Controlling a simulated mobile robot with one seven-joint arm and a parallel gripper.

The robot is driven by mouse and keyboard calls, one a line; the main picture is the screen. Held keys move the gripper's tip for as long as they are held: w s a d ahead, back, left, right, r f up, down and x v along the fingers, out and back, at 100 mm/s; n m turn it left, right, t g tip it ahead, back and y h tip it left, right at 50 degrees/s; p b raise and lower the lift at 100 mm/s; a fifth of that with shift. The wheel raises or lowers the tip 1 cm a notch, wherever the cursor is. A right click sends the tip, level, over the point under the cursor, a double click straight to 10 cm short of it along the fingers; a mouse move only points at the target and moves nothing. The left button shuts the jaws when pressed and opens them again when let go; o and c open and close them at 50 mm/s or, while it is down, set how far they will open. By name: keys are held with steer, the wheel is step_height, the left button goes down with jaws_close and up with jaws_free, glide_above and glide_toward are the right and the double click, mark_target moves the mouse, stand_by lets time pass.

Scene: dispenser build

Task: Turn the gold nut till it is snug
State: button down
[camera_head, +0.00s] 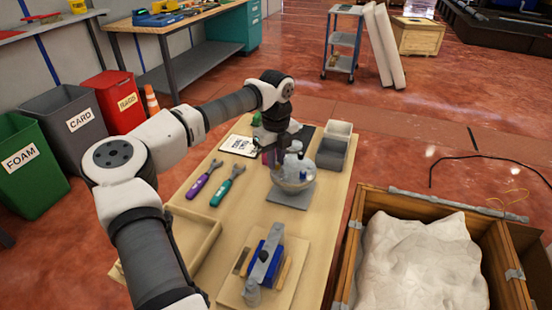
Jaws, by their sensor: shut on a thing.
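My gripper (271,146) points down over the table at the left side of a clear rounded vessel (293,180) with pale bottle-like parts. The vessel stands on a grey base plate (290,198). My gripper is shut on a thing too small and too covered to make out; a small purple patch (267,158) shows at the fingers. I cannot pick out the gold nut in this view. A purple-handled wrench (202,183) and a teal-handled wrench (228,187) lie flat on the table to the left of the vessel.
Behind the vessel stand grey and pale bins (333,150). A white printed sheet (238,145) lies at left. A blue-and-grey clamp-like fixture (266,262) on a board and a wooden tray (190,250) are nearer. A wooden crate (352,265) flanks the table's right side. Mid-table is partly clear.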

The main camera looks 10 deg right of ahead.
steer(key=c, duration=1.4)
jaws_free()
step_height(320, 180, up, 14)
steer(key=shift+f+b, duration=0.1)
steer(key=shift+b, duration=0.65)
